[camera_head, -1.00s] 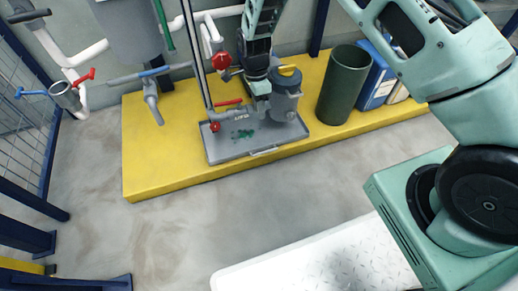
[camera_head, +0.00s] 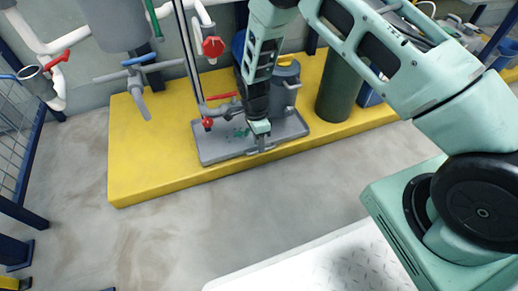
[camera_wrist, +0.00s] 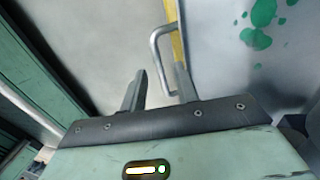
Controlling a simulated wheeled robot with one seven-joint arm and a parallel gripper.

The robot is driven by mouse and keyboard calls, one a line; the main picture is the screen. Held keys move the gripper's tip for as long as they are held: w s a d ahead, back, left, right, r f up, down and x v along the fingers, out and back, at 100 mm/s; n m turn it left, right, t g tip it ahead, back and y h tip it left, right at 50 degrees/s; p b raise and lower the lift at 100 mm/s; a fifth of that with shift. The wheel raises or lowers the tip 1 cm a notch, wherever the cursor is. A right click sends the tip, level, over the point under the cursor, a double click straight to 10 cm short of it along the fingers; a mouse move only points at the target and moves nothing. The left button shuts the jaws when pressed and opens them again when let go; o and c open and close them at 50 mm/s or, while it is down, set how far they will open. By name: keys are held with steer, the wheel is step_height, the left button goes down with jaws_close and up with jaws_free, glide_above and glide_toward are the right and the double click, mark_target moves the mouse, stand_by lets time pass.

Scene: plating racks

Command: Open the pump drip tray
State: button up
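The pump drip tray (camera_head: 213,150) is a shallow grey tray with green stains, lying on the yellow platform under the grey pump (camera_head: 284,88). Its stained floor (camera_wrist: 225,50) fills the upper right of the wrist view. A grey bar handle (camera_wrist: 154,50) sticks out from its front edge. My gripper (camera_head: 260,146) is at the tray's front edge, pointing down. In the wrist view my gripper (camera_wrist: 162,70) is open and empty, its two fingers apart. The handle lies just ahead of the fingertips, its near end close to the right finger; contact cannot be told.
The yellow platform (camera_head: 150,170) carries a dark green cylinder (camera_head: 338,92) right of the pump. Pipes and red valve handles (camera_head: 213,46) stand behind the tray. The concrete floor (camera_head: 190,225) in front of the platform is clear. A blue-framed mesh fence (camera_head: 15,140) stands at the left.

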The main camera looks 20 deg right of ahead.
steer(key=shift+x, duration=0.75)
jaws_close()
